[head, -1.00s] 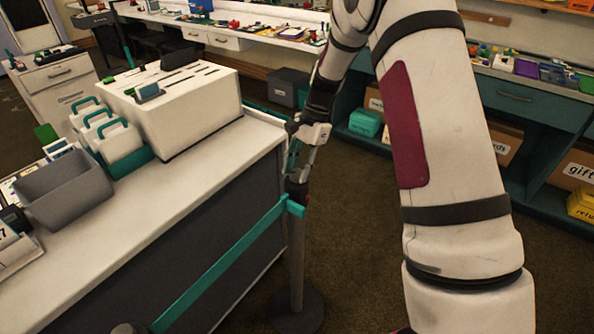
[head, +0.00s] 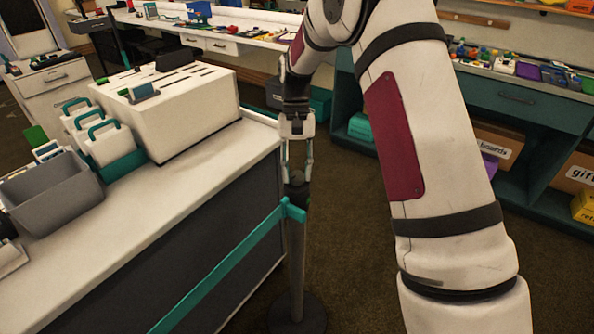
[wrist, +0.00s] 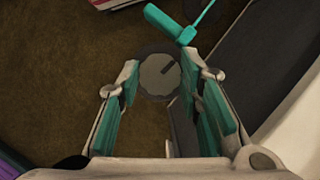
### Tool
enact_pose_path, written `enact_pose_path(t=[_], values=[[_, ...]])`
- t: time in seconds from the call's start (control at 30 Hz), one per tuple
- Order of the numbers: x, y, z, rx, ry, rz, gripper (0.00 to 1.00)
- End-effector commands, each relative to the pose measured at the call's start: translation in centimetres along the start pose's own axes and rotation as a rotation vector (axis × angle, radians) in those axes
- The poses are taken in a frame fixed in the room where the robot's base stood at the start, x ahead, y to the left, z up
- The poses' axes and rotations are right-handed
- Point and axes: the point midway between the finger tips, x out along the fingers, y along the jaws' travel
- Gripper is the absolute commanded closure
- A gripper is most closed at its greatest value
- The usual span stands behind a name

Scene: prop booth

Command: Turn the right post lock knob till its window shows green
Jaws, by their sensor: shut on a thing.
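The right post (head: 296,255) stands upright beside the counter, with a teal belt (head: 235,262) running from its head toward the lower left. My gripper (head: 297,176) points down over the post's top. In the wrist view my gripper (wrist: 160,82) has its teal-padded fingers on either side of the round grey knob (wrist: 158,74), shut on it. The knob's face has a dark line pointing to the upper right.
The white counter (head: 195,185) is close on the left, with a slotted white box (head: 185,120) and a grey bin (head: 50,205). A teal shelf unit (head: 500,100) stands at the back right. Brown carpet (head: 350,260) is clear right of the post.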

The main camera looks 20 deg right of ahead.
Motion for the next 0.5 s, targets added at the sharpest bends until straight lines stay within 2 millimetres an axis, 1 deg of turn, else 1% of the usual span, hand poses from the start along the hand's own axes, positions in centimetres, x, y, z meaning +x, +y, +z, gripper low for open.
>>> enact_pose_path(t=[0.2, 0.5], values=[[-0.07, -0.02, -0.1, -0.065, 0.004, 0.028, 0.95], [-0.09, -0.03, -0.09, -0.09, 0.004, 0.037, 0.95]])
